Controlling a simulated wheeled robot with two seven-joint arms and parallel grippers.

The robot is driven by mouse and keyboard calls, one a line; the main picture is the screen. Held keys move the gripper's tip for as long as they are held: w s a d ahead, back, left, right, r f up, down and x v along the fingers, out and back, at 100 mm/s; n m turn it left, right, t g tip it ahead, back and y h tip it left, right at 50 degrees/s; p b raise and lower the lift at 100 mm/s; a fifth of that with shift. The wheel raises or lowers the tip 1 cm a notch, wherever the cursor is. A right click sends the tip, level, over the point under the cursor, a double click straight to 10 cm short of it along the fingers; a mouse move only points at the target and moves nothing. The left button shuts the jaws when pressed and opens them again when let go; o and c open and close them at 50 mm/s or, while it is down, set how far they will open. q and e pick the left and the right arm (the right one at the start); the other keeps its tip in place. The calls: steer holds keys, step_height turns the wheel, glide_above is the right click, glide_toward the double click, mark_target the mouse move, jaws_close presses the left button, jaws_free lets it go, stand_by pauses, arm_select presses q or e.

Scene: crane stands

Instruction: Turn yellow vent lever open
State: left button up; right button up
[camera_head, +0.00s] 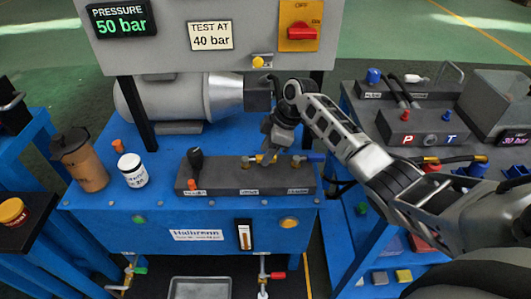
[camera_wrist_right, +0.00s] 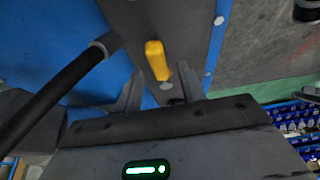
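The yellow vent lever (camera_head: 265,158) is on the dark grey valve block (camera_head: 222,181) on the blue stand, partly hidden by my right gripper in the head view. In the right wrist view the yellow lever (camera_wrist_right: 156,58) stands out from the grey block (camera_wrist_right: 190,40), just ahead of and between the two fingertips. My right gripper (camera_head: 268,152) reaches in from the right over the block. In the wrist view its fingers (camera_wrist_right: 160,82) are apart, with a gap on each side of the lever. I cannot tell whether they touch it. My left gripper is out of view.
A white jar (camera_head: 132,170) and a brown bottle (camera_head: 86,162) stand on the left. The pressure panel (camera_head: 205,40) rises behind, displaying 50 bar.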

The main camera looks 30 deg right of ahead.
steer(key=shift+w+a+f, duration=0.1)
steer(key=shift+a+f, duration=0.1)
steer(key=shift+f, duration=0.3)
jaws_close()
